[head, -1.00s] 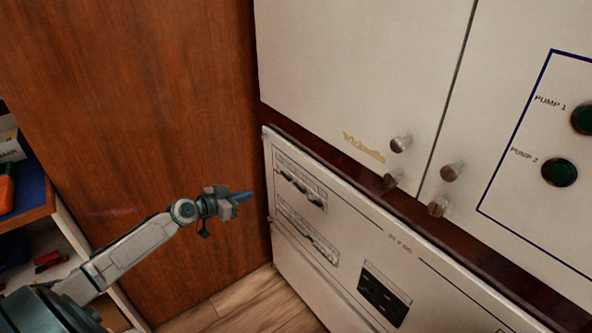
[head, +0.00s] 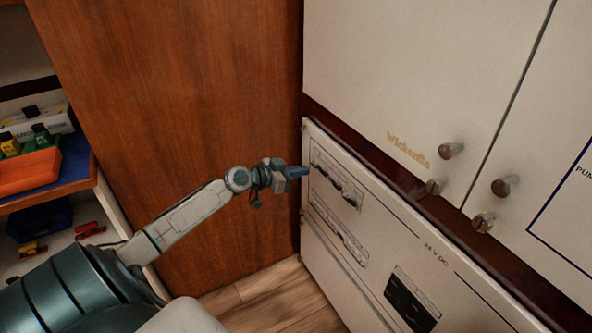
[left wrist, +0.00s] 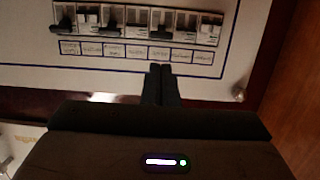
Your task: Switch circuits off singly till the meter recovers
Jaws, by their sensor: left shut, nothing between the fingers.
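The lower white panel (head: 372,262) carries two rows of breakers. The upper breaker row (head: 336,185) and the lower breaker row (head: 338,236) sit near its left edge in the head view. My left gripper (head: 304,171) is shut and empty, its blue fingertips close to the upper left corner of the panel. In the left wrist view, a breaker row (left wrist: 137,24) with dark and white levers has a strip of small labels beside it. The shut fingers (left wrist: 161,72) point at the label strip, overlapping its edge in the picture; contact cannot be told. No meter is recognisable. My right gripper is out of view.
White cupboard doors (head: 415,80) with metal knobs hang above the panel. A dark socket block (head: 409,298) sits lower right, near "24 V DC". A wooden wall (head: 190,90) stands behind my arm. Shelves with an orange bin (head: 28,172) are at the left.

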